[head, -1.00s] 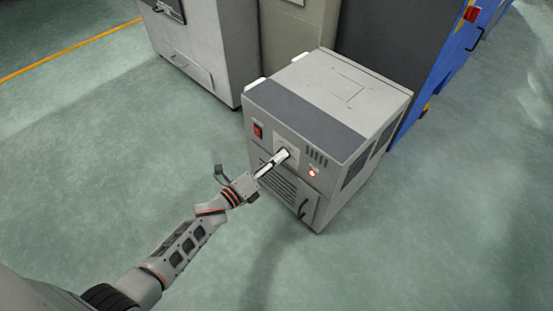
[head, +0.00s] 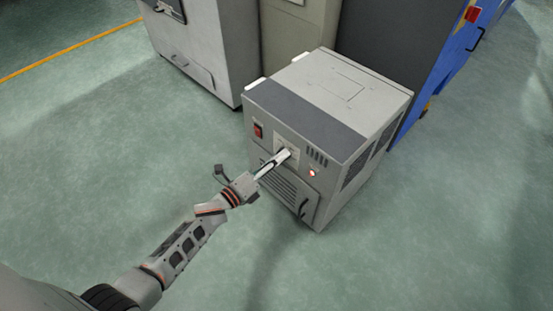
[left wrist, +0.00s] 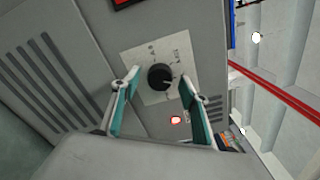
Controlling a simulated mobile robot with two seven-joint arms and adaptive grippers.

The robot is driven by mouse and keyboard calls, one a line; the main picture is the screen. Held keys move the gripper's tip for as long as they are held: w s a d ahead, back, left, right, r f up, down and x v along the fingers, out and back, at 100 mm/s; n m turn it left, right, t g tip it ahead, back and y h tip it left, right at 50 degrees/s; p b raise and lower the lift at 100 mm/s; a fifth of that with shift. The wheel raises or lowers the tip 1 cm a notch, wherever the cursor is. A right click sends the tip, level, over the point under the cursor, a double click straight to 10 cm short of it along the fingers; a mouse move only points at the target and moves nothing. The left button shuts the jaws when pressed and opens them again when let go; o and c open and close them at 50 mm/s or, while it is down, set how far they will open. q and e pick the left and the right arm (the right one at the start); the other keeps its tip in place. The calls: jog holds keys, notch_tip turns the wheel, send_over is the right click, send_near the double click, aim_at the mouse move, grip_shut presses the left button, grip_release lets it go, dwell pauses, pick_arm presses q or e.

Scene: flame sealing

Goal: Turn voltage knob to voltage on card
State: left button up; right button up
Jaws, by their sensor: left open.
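The voltage knob (left wrist: 160,77) is a round black dial on a pale marked plate (left wrist: 144,58) on the front of a grey machine (head: 345,95). My left gripper (head: 284,156) reaches the plate in the head view and covers the knob there. In the left wrist view my left gripper (left wrist: 161,78) is open, with one finger on each side of the knob and visible gaps between them. The marks around the knob are too small to read. No card is recognisable. My right gripper is not in view.
A red switch (head: 258,131) is left of the plate and a lit red lamp (head: 313,173) is right of it. Vents and a handle (head: 303,207) are below. Cabinets (head: 202,50) stand behind. The green floor in front is clear.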

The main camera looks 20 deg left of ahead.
pick_arm(q)
jog(key=v, duration=1.2)
